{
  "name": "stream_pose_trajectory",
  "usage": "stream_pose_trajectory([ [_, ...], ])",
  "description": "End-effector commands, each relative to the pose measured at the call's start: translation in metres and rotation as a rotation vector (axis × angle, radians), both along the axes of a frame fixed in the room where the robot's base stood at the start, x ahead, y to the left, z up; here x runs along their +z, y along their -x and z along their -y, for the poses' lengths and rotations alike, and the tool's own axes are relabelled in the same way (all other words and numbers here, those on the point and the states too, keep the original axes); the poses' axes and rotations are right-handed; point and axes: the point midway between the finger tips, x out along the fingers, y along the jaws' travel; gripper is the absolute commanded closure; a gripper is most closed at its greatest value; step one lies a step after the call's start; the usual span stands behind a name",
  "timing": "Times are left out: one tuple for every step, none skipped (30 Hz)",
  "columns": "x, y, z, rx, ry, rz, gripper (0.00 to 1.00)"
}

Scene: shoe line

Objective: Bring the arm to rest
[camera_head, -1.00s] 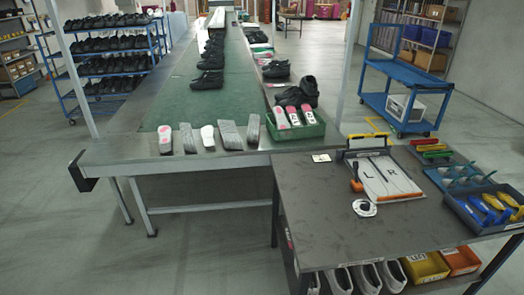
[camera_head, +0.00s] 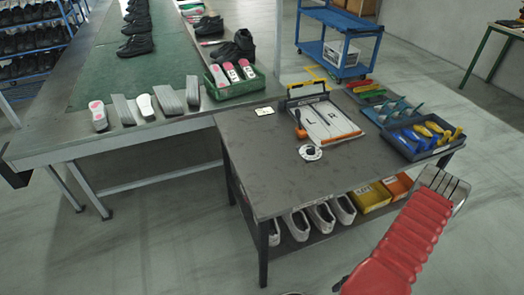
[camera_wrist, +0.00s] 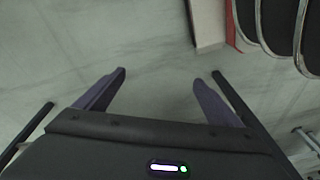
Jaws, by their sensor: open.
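My gripper (camera_wrist: 160,77) shows in the wrist view with its two dark fingers spread wide apart. Nothing is between them; only pale grey floor (camera_wrist: 130,30) shows beyond. In the head view a red ribbed arm (camera_head: 405,240), mine, reaches up from the bottom edge at the lower right. I cannot make out the gripper fingers in the head view.
The table carries a white L/R board (camera_head: 325,120), a blue-grey tray of tools (camera_head: 415,155) and a white roll (camera_head: 310,153). Shoes and boxes (camera_head: 370,197) fill its lower shelf. A conveyor (camera_head: 180,75) stands left, a blue cart (camera_head: 340,40) behind. Floor at right is open.

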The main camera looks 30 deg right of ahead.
Motion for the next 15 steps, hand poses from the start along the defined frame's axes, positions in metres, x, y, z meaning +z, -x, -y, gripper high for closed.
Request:
stream_pose_trajectory([
  [0.014,-0.002,0.005,-0.002,0.004,-0.026,0.12],
  [0.02,-0.003,0.007,-0.005,0.002,-0.042,0.12],
  [0.03,-0.004,0.01,-0.01,0.002,-0.064,0.12],
  [0.037,-0.004,0.011,-0.013,0.001,-0.079,0.12],
  [0.044,-0.005,0.012,-0.016,0.0,-0.095,0.12],
  [0.054,-0.007,0.014,-0.021,0.0,-0.113,0.12],
  [0.062,-0.008,0.015,-0.024,0.001,-0.126,0.12],
  [0.069,-0.009,0.016,-0.028,0.0,-0.139,0.12],
  [0.08,-0.011,0.016,-0.031,0.0,-0.156,0.12],
  [0.087,-0.013,0.017,-0.036,0.001,-0.167,0.12],
  [0.095,-0.015,0.018,-0.038,0.002,-0.178,0.12],
  [0.105,-0.017,0.018,-0.043,0.002,-0.193,0.12],
  [0.113,-0.019,0.018,-0.046,0.003,-0.204,0.12],
  [0.121,-0.021,0.018,-0.048,0.004,-0.213,0.12],
  [0.132,-0.024,0.017,-0.052,0.006,-0.226,0.12],
])
